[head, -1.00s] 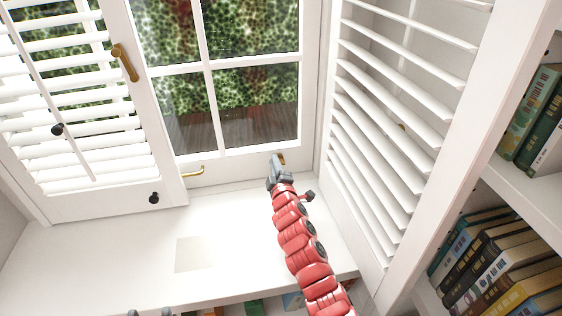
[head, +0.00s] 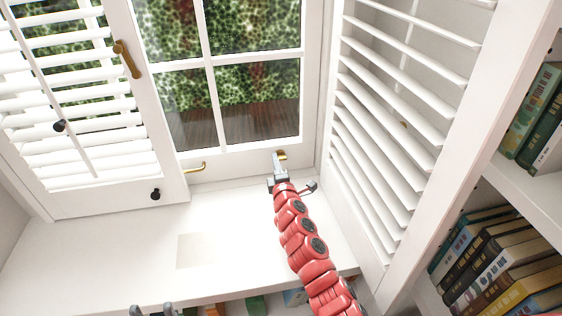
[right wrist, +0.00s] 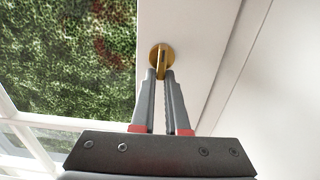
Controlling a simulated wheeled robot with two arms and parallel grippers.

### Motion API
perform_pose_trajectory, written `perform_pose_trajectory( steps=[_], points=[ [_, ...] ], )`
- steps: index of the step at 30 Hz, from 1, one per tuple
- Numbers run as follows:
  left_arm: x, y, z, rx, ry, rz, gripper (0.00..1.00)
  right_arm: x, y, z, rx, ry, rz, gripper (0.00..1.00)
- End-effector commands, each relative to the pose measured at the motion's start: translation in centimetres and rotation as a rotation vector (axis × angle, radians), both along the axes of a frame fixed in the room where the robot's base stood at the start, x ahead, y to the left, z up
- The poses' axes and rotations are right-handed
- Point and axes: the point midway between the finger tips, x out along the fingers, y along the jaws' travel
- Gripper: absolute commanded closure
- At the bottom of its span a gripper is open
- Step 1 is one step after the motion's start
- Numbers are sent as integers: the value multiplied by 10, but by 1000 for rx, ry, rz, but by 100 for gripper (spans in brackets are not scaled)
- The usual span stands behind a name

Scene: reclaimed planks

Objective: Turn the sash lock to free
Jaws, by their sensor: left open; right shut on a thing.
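The brass sash lock (head: 282,155) is on the white bottom rail of the window, near its right corner. In the right wrist view it shows as a round brass base with a narrow lever (right wrist: 161,57) standing out from it. My right gripper (right wrist: 160,74) is shut on the end of that lever, which its fingertips partly hide. In the head view the right gripper (head: 277,163) covers part of the lock. My left gripper (head: 152,311) is open at the bottom edge, with only its fingertips in view, far from the lock.
A second brass fitting (head: 194,168) sits at the left of the window's bottom. A louvred shutter (head: 385,130) stands close to the right of my right arm, another shutter (head: 80,110) at left. The white sill (head: 110,245) is mostly clear. Bookshelves are at right.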

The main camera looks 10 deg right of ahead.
Motion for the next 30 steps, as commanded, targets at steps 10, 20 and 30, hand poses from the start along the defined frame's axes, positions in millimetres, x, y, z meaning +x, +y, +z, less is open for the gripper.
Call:
perform_pose_trajectory(
  steps=[10,20,30],
  points=[
    [0,0,0,0,0,0,47,0,-6,1,-4,0,-10,70],
    [0,0,0,0,0,0,47,0,-1,0,-1,1,-4,57],
    [0,0,3,0,0,0,47,-28,-1,0,-1,0,-2,57]
  ],
)
